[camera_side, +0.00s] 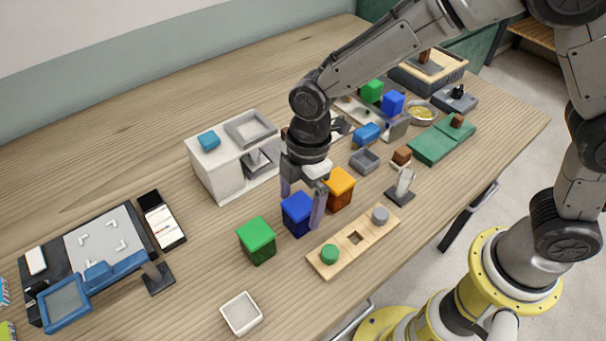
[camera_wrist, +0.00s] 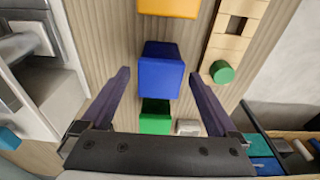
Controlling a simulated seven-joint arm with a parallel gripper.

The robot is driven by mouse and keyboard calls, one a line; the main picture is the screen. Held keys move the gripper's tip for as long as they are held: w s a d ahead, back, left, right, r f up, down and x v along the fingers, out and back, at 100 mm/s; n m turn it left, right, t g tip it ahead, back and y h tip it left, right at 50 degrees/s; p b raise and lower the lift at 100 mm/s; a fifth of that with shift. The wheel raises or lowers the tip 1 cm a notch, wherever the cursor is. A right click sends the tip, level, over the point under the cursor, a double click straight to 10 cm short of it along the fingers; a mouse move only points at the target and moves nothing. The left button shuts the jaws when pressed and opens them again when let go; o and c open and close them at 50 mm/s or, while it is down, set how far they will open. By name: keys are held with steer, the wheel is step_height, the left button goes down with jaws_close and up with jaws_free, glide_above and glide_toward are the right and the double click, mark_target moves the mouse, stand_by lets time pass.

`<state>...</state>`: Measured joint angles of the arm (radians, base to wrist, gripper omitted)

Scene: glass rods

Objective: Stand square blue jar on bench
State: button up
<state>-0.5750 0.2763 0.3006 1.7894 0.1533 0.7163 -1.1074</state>
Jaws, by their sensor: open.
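The square blue jar (camera_side: 297,216) stands upright on the bench, between a green jar (camera_side: 257,241) and an orange jar (camera_side: 339,188). My gripper (camera_side: 302,206) points down over the blue jar with its jaws spread. One finger is on the jar's far left side and the other on its near right side. In the wrist view the blue jar (camera_wrist: 161,72) shows between the two open fingertips (camera_wrist: 159,76), with a visible gap on each side. I cannot tell how far down the fingers reach beside it.
A wooden board (camera_side: 328,262) with green and grey round pieces lies close on the right. A white cabinet (camera_side: 217,172) stands behind. A small white tray (camera_side: 241,314) is at the front. Bare bench (camera_side: 200,262) lies left of the green jar.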

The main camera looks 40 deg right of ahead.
mark_target(306, 200)
step_height(306, 200, up, 11)
steer(key=d, duration=0.1)
steer(key=s+d+r+m+t, duration=0.25)
steer(key=d+r+m, duration=0.25)
steer(key=d, duration=0.4)
steer(key=s+d+m+t+h, duration=0.1)
steer(key=s+d+m+t, duration=0.2)
steer(key=s+d+m, duration=1)
steer(key=shift+s+d, duration=0.65)
steer(key=shift+s, duration=0.15)
